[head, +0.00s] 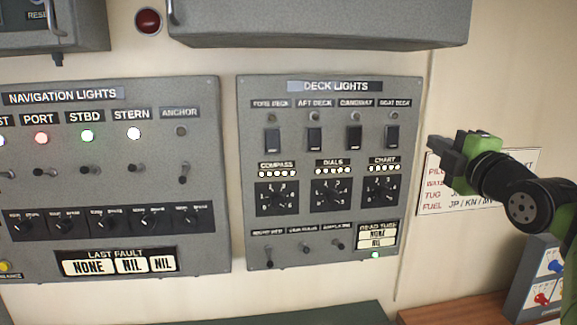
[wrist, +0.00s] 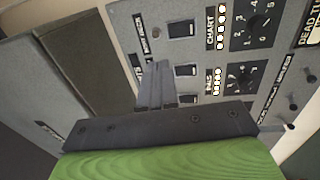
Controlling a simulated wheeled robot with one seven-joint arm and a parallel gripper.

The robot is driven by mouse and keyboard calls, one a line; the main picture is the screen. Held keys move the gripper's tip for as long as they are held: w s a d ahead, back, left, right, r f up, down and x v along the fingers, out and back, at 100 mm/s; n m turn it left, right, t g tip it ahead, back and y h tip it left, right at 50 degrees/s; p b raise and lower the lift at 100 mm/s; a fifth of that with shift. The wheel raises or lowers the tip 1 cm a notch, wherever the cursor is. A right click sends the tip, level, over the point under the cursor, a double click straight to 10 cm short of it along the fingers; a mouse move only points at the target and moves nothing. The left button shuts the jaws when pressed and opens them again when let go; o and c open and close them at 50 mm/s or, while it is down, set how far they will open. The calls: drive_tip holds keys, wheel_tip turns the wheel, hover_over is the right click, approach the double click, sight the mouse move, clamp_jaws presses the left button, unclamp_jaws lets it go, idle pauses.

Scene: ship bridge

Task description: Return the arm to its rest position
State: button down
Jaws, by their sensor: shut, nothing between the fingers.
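My gripper (head: 447,148) is at the right in the head view, in front of the wall just right of the deck lights panel. It is shut and empty, with its fingers pointing left toward the panel. In the wrist view, the shut fingers (wrist: 156,86) lie over the panel's switch area, and I cannot tell the exact gap. The grey deck lights panel (head: 330,92) has a row of dark rocker switches, three rotary knobs and small toggles below. A small green lamp (head: 375,255) glows at its lower right.
The navigation lights panel (head: 110,240) is on the left, with red, green and white lamps lit. A grey cabinet (head: 320,25) overhangs above. A printed sign (head: 435,195) is behind my arm. A grey box (head: 545,265) with blue and red knobs stands at the lower right.

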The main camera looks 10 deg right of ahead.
drive_tip(key=s+a+f+m+g, duration=0.3)
drive_tip(key=a+f+m+g, duration=0.1)
drive_tip(key=a+f, duration=0.5)
drive_tip(key=s+a+f+m+g, duration=0.25)
drive_tip(key=a+f+m, duration=0.3)
drive_tip(key=a, duration=0.55)
drive_tip(key=s+a+f+m+g, duration=0.1)
drive_tip(key=s+f+m+g, duration=0.2)
drive_tip(key=s+f, duration=0.5)
drive_tip(key=s+a+f+m+g+y, duration=0.1)
drive_tip(key=s+f+m+g, duration=0.3)
drive_tip(key=s+f, duration=0.5)
drive_tip(key=s+a, duration=0.1)
drive_tip(key=s, duration=0.2)
drive_tip(key=shift+a+m, duration=0.3)
drive_tip(key=shift+m, duration=0.05)
